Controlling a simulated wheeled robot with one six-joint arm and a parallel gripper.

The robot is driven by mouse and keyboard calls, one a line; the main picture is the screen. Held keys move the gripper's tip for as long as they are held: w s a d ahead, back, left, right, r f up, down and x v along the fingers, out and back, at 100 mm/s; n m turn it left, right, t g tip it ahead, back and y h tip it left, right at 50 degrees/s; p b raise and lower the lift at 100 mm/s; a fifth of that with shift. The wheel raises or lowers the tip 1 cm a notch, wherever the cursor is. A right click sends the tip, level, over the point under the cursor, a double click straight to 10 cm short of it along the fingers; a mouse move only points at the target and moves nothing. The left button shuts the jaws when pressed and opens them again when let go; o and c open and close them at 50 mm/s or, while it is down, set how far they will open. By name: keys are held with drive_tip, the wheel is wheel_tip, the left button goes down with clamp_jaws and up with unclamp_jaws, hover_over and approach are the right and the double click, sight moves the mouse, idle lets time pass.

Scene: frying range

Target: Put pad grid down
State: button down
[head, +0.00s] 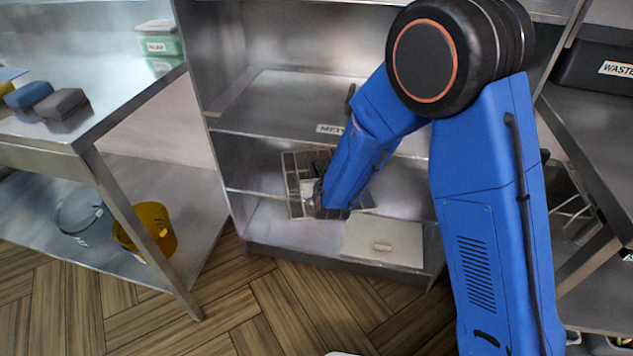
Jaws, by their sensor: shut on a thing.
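A wire pad grid (292,172) is in the head view, at the left of the lower part of the steel shelf unit. My gripper (312,193) is shut on the grid and holds it tilted, close to the shelf fronts. My blue arm hides the right side of the grid. I cannot tell whether the grid touches a shelf.
A flat pale board (383,240) with a small handle lies on the bottom shelf, right of the grid. The middle shelf (270,105) is mostly bare. A steel table (100,125) stands left, with a yellow bucket (152,225) on its undershelf.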

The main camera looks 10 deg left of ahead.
drive_tip(key=shift+f, duration=1.7)
drive_tip(key=shift+w+f, duration=0.25)
drive_tip(key=shift+f, duration=0.15)
drive_tip(key=shift+f, duration=0.15)
drive_tip(key=c, duration=1.7)
unclamp_jaws()
drive_tip(key=shift+s+r, duration=0.15)
drive_tip(key=shift+r, duration=0.05)
drive_tip(key=v, duration=1.1)
drive_tip(key=shift+s+d+r, duration=0.15)
drive_tip(key=shift+s, duration=0.2)
